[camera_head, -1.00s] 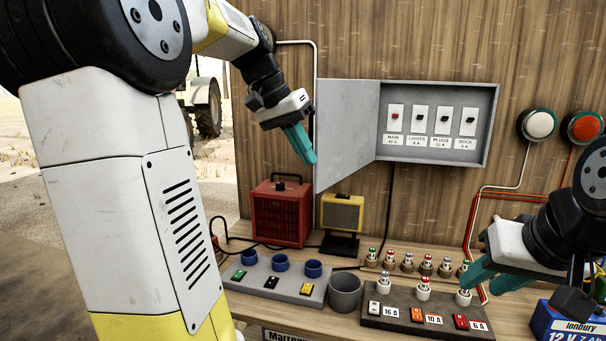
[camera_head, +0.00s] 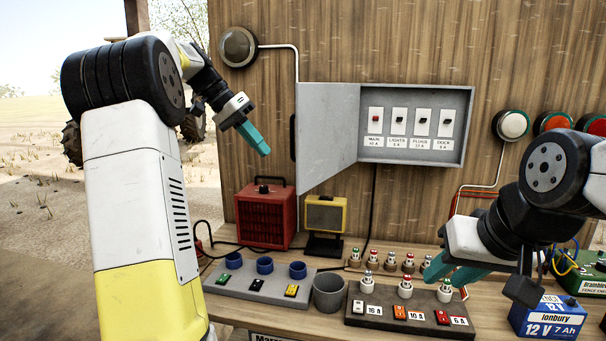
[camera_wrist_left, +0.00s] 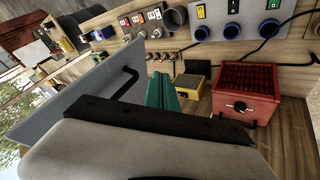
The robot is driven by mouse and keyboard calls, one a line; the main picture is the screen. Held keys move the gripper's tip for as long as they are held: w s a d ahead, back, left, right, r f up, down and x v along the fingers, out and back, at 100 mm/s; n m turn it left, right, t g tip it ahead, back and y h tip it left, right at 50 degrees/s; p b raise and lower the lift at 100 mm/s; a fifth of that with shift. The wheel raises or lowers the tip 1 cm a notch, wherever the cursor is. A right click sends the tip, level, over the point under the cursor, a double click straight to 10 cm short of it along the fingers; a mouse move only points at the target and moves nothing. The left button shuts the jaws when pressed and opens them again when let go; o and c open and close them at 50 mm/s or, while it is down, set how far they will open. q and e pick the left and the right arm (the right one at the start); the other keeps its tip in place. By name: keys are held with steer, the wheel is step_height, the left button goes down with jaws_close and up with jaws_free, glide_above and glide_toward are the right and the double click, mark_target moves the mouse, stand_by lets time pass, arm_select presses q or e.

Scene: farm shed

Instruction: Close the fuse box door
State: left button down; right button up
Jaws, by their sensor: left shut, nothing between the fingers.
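The grey fuse box (camera_head: 468,125) is on the wooden wall, with several switches inside. Its flat grey door (camera_head: 327,140) is hinged at the box's left side and stands wide open, swung out. A dark handle (camera_head: 293,137) shows at the door's free edge; the left wrist view shows the door (camera_wrist_left: 65,105) and the black handle (camera_wrist_left: 122,83). My left gripper (camera_head: 264,151) is shut and empty, left of the door's free edge with a gap in the picture. Its teal fingers (camera_wrist_left: 162,93) point past the handle side. My right gripper (camera_head: 430,273) looks open and empty, low over the bench.
On the bench (camera_head: 232,312) stand a red heater (camera_head: 265,215), a yellow lamp (camera_head: 326,214), a grey cup (camera_head: 328,293), a switch panel (camera_head: 258,293), a fuse board (camera_head: 375,323) and a blue battery (camera_head: 546,318). Space before the door is clear.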

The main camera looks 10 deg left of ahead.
arm_select(q)
steer(key=d+f, duration=0.6)
steer(key=d, duration=0.2)
steer(key=shift+d+f, duration=0.25)
